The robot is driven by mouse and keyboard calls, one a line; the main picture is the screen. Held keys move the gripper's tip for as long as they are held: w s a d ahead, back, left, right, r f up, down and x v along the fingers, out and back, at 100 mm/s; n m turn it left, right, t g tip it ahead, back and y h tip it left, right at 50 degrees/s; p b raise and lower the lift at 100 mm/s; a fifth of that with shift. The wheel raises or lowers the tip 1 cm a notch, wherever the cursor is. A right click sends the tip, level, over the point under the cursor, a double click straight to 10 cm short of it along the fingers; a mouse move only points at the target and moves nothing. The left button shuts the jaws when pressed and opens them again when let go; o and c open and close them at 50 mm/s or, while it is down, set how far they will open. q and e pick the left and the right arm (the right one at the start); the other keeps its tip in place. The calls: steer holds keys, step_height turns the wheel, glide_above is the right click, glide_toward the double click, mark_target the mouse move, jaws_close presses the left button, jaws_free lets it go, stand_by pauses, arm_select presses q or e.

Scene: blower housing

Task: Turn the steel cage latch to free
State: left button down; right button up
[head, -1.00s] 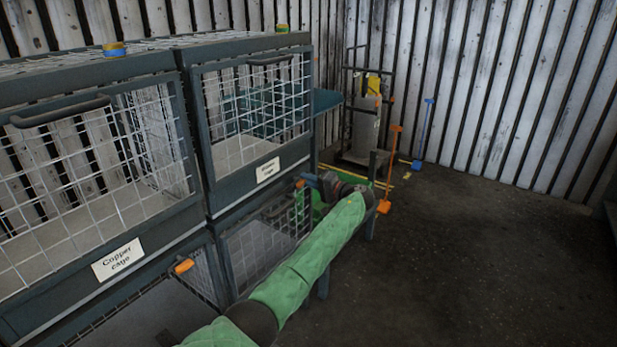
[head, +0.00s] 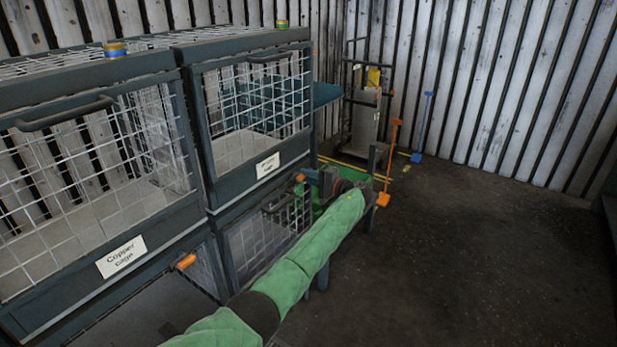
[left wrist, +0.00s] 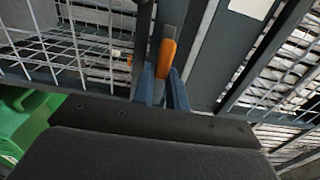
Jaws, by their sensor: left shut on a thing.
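An orange latch handle (head: 299,178) sits at the upper right corner of the lower right cage (head: 265,235), under the upper cage with a white label (head: 267,165) too small to read. My left gripper (head: 310,178) reaches it from the right. In the left wrist view the orange handle (left wrist: 166,58) stands between the blue fingers of my left gripper (left wrist: 162,90), which are shut on it. The handle's pivot is partly hidden by the fingers. My right gripper is not in view.
The dark floor at the right is clear.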

arm_select(q)
steer(key=c, duration=1.5)
jaws_free()
steer(key=shift+d, duration=0.1)
steer(key=shift+o, duration=0.5)
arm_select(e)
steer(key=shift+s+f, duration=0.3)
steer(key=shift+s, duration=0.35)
